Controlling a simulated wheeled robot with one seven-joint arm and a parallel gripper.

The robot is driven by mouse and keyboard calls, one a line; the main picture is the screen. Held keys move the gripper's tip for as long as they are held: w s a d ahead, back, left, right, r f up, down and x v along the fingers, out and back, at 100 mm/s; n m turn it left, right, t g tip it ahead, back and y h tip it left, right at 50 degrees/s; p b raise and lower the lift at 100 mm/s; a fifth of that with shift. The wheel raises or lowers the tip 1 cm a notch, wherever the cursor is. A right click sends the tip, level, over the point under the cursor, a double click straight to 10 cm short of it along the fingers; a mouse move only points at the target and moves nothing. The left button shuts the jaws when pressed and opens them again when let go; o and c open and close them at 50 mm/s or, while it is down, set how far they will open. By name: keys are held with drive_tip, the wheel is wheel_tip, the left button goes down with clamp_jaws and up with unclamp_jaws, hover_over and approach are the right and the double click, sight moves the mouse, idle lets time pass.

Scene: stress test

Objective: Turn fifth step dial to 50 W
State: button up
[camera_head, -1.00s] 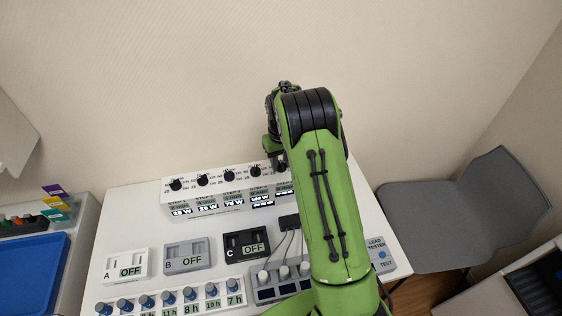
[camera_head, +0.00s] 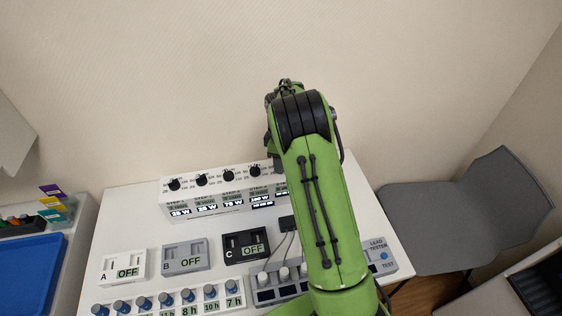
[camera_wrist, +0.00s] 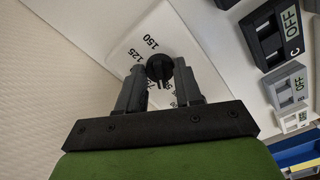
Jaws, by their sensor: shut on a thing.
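A white step panel (camera_head: 190,207) stands at the back of the table, with a row of black dials and small displays on its front. Four dials show left of my arm, from the first dial (camera_head: 174,185) to the fourth dial (camera_head: 255,171). The fifth dial is hidden behind my arm in the head view. In the wrist view, a black dial (camera_wrist: 160,68), apparently the fifth, sits between the fingers of my gripper (camera_wrist: 160,85), which is shut on it. Marks 150 and 125 show beside it; other marks are partly covered. The dial's setting cannot be read.
Switch boxes A (camera_head: 124,268), B (camera_head: 186,258) and C (camera_head: 246,246) lie in front of the panel. A row of blue-knobbed timers (camera_head: 165,300) is at the front edge. A lead tester (camera_head: 377,256) is at the right, beside a grey chair (camera_head: 460,215).

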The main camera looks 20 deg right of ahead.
drive_tip(key=shift+w+r+n, duration=0.1)
drive_tip(key=shift+n, duration=0.5)
drive_tip(key=o, duration=1.1)
drive_tip(key=shift+c, duration=0.2)
wheel_tip(320, 180, up, 16)
drive_tip(key=p, duration=0.2)
drive_tip(key=shift+f, duration=0.2)
